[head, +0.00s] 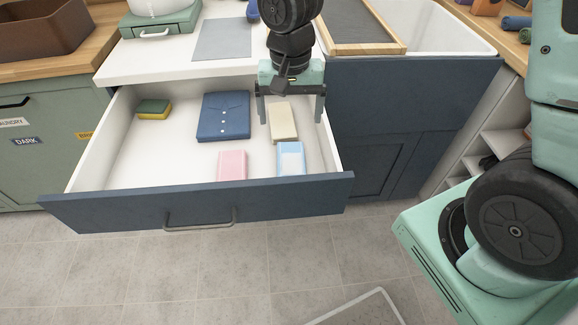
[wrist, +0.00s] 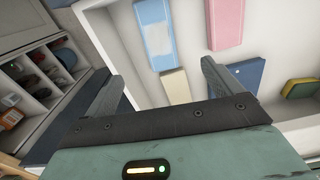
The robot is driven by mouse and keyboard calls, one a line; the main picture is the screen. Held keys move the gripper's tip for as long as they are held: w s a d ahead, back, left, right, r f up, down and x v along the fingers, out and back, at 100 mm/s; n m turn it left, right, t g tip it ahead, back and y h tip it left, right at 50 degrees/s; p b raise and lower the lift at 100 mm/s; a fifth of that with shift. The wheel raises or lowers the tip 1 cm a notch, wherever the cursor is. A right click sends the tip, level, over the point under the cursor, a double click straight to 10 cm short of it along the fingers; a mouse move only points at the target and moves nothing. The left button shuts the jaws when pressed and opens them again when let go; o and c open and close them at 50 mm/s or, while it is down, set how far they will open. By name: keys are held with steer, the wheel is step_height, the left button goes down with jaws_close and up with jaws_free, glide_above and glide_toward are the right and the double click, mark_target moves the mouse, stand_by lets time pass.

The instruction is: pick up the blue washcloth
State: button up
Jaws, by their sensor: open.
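A light blue folded cloth (head: 290,158) with a pale band lies at the front right of the open drawer, against the front panel. I take it for the blue washcloth; in the wrist view it is at the top (wrist: 155,32), beyond my fingertips. My gripper (head: 291,115) is open and empty, with its fingers pointing down over the drawer's right side. It appears over the cream block, farther back than the light blue cloth. In the wrist view the two fingers (wrist: 162,75) stand wide apart.
The drawer (head: 120,208) also holds a cream block (head: 283,124), a pink folded item (head: 232,165), a dark blue folded garment (head: 222,118) and a yellow-green sponge (head: 153,109). The drawer walls stand close on the right. Its left front floor is bare.

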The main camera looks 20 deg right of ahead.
glide_above(292, 164)
steer(key=f, duration=1)
steer(key=shift+a+f, duration=0.25)
steer(key=shift+f, duration=0.05)
steer(key=shift+d+f, duration=0.2)
steer(key=shift+f, duration=2.6)
steer(key=c, duration=1.1)
